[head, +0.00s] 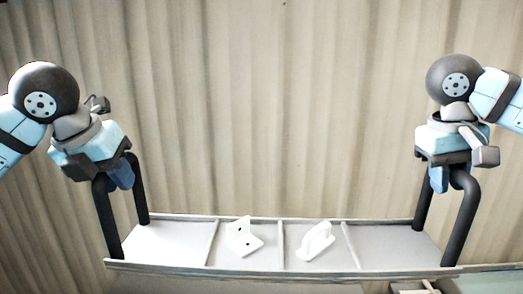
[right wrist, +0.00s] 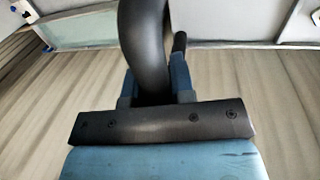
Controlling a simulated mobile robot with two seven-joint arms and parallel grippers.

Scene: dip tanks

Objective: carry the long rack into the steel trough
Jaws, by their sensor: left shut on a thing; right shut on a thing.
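The long rack (head: 380,270) is a grey-white tray with cross bars and a black hoop handle at each end. It spans the lower head view and hangs roughly level. My left gripper (head: 121,178) is shut on the left black handle (head: 107,225). My right gripper (head: 439,181) is shut on the right black handle (head: 464,220); that handle (right wrist: 145,45) also shows between the blue fingers in the right wrist view. A white angled bracket (head: 242,238) and a white handle-shaped part (head: 316,241) lie in separate middle compartments. I cannot clearly make out the steel trough.
A pale greenish surface (head: 495,284) shows below the rack at the lower right of the head view, with small things partly hidden beside it. A beige corrugated wall (head: 280,110) fills the background. The space between my arms above the rack is clear.

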